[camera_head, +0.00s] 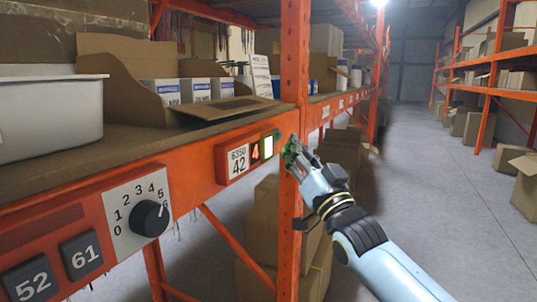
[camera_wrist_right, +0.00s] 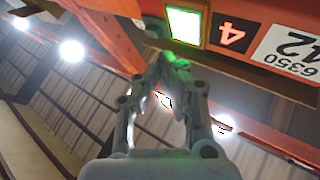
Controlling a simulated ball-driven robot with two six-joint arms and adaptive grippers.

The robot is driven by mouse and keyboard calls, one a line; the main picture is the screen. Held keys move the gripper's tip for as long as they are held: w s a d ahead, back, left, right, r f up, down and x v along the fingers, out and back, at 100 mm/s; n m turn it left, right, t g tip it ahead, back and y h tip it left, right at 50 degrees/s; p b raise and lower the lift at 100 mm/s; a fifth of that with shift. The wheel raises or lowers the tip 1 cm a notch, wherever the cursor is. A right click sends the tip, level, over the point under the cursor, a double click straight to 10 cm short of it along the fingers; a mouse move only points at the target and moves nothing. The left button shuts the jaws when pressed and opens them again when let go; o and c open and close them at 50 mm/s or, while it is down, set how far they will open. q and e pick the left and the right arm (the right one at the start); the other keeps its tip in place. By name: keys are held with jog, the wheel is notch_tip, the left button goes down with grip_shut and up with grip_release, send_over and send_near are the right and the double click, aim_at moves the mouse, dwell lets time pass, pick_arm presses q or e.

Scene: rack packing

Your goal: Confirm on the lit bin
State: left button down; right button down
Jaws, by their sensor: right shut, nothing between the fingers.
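A lit white-green button (camera_head: 268,147) glows at the right end of a small module on the orange shelf beam. Beside it are a display with an orange 4 (camera_head: 255,152) and a label reading 6350 42 (camera_head: 238,161). My right gripper (camera_head: 288,150) is shut and empty, its tips just right of the button in the head view. In the right wrist view the fingertips (camera_wrist_right: 173,66) are just below the lit button (camera_wrist_right: 184,25), with green light on them. I cannot tell whether they touch anything. My left gripper is not in view.
An orange upright post (camera_head: 291,60) stands right behind the gripper. A cardboard bin (camera_head: 123,62) with small boxes and a white tub (camera_head: 50,108) sit on the shelf. A dial (camera_head: 150,218) is lower left. The aisle (camera_head: 430,190) is clear at right.

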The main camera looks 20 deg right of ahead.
aim_at(272, 132)
jog(key=shift+w+a, duration=0.7)
jog(key=shift+w, duration=0.05)
dwell(1.0)
jog(key=shift+w+a, duration=0.25)
jog(key=shift+w, duration=0.05)
jog(key=shift+w+a+b, duration=0.3)
dwell(0.8)
jog(key=shift+s+d, duration=0.1)
jog(key=shift+d, duration=0.05)
jog(key=shift+s+d, duration=0.45)
jog(key=shift+s, duration=0.05)
jog(key=s+d+p, duration=0.2)
jog(key=s+d, duration=0.1)
jog(key=shift+s+d, duration=0.15)
jog(key=shift+s, duration=0.25)
dwell(0.3)
